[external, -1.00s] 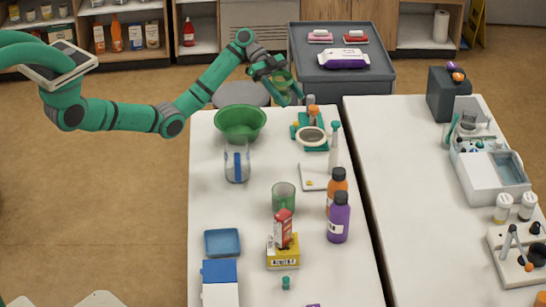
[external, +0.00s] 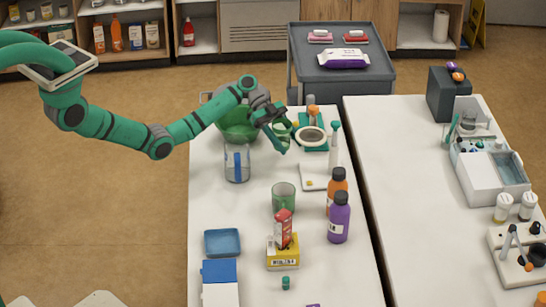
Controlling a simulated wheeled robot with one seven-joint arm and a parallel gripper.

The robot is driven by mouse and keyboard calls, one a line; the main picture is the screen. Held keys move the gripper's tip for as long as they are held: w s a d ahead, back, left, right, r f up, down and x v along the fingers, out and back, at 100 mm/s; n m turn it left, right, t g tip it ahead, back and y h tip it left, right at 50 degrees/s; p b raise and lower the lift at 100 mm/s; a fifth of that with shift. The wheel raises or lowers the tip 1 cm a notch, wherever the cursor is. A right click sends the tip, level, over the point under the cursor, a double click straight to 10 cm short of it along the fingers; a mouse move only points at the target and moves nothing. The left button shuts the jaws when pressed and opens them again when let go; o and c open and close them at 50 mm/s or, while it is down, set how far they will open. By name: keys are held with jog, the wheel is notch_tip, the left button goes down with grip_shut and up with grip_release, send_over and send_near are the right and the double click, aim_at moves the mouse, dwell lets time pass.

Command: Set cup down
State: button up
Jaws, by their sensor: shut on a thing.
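My gripper (external: 276,130) is shut on a green translucent cup (external: 283,133) over the far part of the white table (external: 240,265). The cup looks upright. It is partly hidden by the fingers, and I cannot tell whether its base touches the table. It is just right of the green bowl (external: 234,128) and left of the teal stand with a round ring. A second green cup (external: 284,198) stands nearer on the table.
A clear jug with a blue stripe (external: 236,164) stands below the bowl. Orange (external: 338,187) and purple (external: 339,219) bottles stand at the right edge. A yellow box (external: 283,254), a blue tray (external: 222,242) and a round mirror-like ring (external: 311,137) are also there.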

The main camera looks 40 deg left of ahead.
aim_at(287, 149)
jog(key=shift+f, duration=2.15)
jog(key=o, duration=1)
jog(key=shift+f, duration=0.1)
jog(key=shift+o, duration=0.2)
jog(key=v, duration=1.2)
jog(key=shift+w+a, duration=0.15)
